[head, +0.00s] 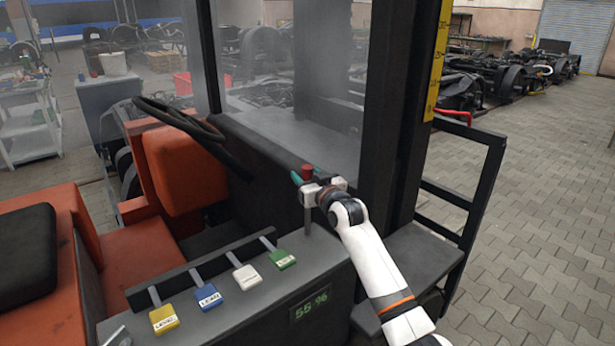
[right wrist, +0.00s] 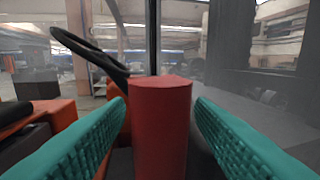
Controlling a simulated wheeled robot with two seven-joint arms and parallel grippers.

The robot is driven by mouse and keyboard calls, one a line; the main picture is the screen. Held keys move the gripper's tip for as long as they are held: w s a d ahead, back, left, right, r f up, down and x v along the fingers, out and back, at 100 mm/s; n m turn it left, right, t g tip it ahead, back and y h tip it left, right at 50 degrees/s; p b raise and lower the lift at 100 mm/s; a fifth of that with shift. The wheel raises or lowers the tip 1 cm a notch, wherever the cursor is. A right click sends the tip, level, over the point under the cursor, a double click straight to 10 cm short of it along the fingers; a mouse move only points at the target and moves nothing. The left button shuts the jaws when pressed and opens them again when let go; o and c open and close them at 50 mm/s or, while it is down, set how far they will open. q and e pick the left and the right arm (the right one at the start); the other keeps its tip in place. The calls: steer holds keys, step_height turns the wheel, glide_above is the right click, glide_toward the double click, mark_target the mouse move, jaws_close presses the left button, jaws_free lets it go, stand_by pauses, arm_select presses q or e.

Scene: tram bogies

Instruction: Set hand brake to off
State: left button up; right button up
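A red knob (head: 307,171) tops a grey upright post (head: 308,220) at the console's far right corner; I take it for the hand brake. No label on it can be read. My right gripper (head: 306,180) is at the knob, with its teal fingers on either side. In the right wrist view the red knob (right wrist: 162,125) stands upright between the two teal fingers (right wrist: 160,115). Narrow gaps show on both sides, so the gripper is open around it. The fingers partly hide the knob in the head view. My left gripper is not in view.
Yellow, blue, white and green labelled levers (head: 240,275) line the console beside a display (head: 311,305) reading 55 %. A dark mast post (head: 395,120) stands close right of my gripper.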

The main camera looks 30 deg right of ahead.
jaws_close()
steer(key=shift+s+f+t+b, duration=0.25)
steer(key=shift+s+t+b, duration=0.05)
steer(key=shift+s+b, duration=0.3)
steer(key=s+f+m+t+h+b, duration=0.1)
steer(key=s+f+t+b, duration=0.1)
steer(key=s+t+b, duration=0.3)
steer(key=s+b, duration=0.3)
steer(key=b, duration=0.2)
steer(key=shift+s+d+f+m+b, duration=0.25)
steer(key=shift+s+d+m+b, duration=0.05)
steer(key=shift+s+d+b, duration=0.1)
steer(key=shift+c, duration=0.9)
jaws_free()
steer(key=shift+f, duration=0.1)
steer(key=shift+o, duration=1.3)
steer(key=shift+s+h, duration=0.15)
steer(key=shift+h, duration=0.15)
